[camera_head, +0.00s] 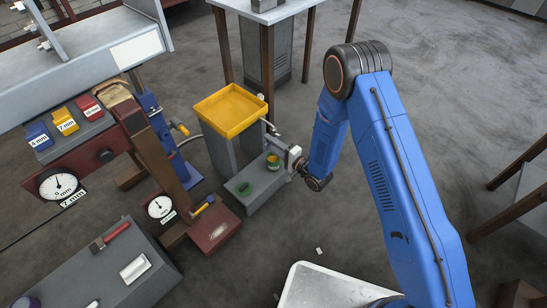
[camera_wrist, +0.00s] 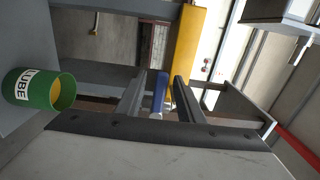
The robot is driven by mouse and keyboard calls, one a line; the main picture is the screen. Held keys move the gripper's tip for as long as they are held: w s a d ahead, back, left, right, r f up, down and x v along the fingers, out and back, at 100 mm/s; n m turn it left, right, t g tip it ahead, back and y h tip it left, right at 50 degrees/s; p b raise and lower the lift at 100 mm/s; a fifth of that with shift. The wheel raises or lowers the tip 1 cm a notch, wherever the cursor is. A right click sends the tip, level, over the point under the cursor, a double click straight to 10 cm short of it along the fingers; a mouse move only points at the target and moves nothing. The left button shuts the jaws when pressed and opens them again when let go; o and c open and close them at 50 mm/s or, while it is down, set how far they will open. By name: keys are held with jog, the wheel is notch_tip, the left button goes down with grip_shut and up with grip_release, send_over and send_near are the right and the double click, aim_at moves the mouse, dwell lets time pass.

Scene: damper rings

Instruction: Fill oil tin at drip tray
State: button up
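The yellow drip tray (camera_head: 231,109) sits on a grey pedestal, with a thin pipe and small fitting at its right side. A green tin (camera_head: 273,163) stands upright on the low grey shelf, beside my gripper (camera_head: 287,157). In the wrist view the tin (camera_wrist: 44,91), labelled LUBE, is left of the fingers and apart from them; its inside looks yellow, and I cannot tell whether that is oil. My gripper (camera_wrist: 160,82) has its fingers apart. A blue bar (camera_wrist: 160,92) shows between them with visible gaps. The yellow tray (camera_wrist: 187,42) shows beyond the fingertips.
A flat green round thing (camera_head: 244,189) lies on the shelf (camera_head: 262,198) left of the tin. A workbench with gauges and coloured blocks (camera_head: 66,124) stands left. A white-topped table (camera_head: 335,285) is in front.

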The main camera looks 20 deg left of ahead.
jog(key=shift+s+d, duration=0.1)
jog(key=shift+d, duration=0.1)
jog(key=shift+v, duration=0.75)
jog(key=v, duration=0.6)
dwell(0.5)
jog(key=shift+r, duration=0.1)
